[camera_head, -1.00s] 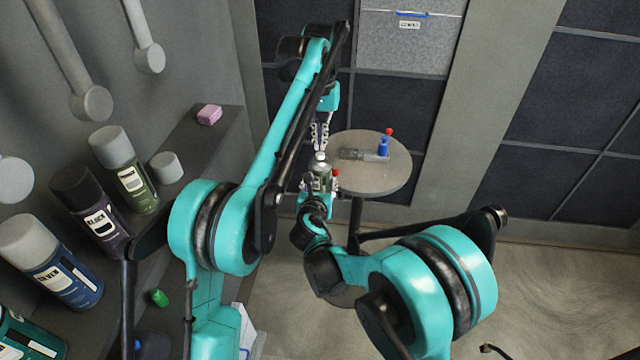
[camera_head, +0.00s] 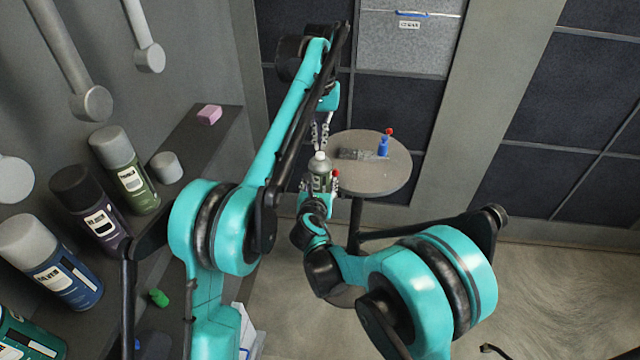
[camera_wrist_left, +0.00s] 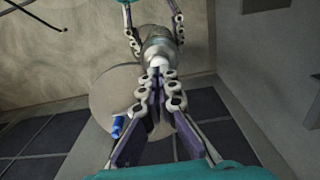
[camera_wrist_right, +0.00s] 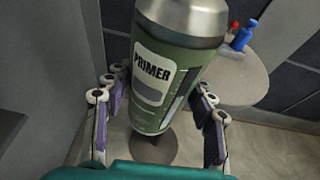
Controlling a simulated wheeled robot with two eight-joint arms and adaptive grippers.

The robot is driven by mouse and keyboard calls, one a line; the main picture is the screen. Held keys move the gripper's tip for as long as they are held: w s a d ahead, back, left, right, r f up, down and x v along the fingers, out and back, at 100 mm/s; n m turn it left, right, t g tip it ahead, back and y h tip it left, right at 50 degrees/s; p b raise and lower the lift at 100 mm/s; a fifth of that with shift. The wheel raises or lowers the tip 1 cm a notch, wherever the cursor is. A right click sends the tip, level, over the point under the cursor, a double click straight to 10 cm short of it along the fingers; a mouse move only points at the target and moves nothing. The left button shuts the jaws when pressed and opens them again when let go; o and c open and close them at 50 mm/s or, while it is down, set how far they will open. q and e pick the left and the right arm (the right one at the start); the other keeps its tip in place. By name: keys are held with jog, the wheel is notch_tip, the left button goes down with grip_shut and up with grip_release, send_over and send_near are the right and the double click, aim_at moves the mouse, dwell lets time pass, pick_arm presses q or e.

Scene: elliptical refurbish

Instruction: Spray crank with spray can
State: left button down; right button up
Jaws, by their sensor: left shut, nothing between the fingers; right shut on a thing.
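A green spray can labelled PRIMER (camera_wrist_right: 172,75) stands roughly upright in my right gripper (camera_wrist_right: 158,105), whose fingers close around its sides. The can also shows in the head view (camera_head: 320,178), with a white nozzle on top. My left gripper (camera_head: 320,143) is shut and empty, its fingertips just above or beside the nozzle. In the left wrist view the fingertips (camera_wrist_left: 163,78) overlap the nozzle, so I cannot tell whether they touch. A mottled grey bar (camera_head: 360,154), probably the crank, lies on the round table near an upright blue piece (camera_head: 383,148) with a red ball.
The round table (camera_head: 385,178) stands beyond the can. The shelf at left holds several spray cans (camera_head: 124,170), a grey cap (camera_head: 166,167), a pink block (camera_head: 209,114) and a green piece (camera_head: 159,298).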

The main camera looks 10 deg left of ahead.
pick_arm(q)
jog(key=shift+f, duration=0.2)
jog(key=shift+f, duration=1)
jog(key=shift+r, duration=2.5)
jog(key=shift+r, duration=0.1)
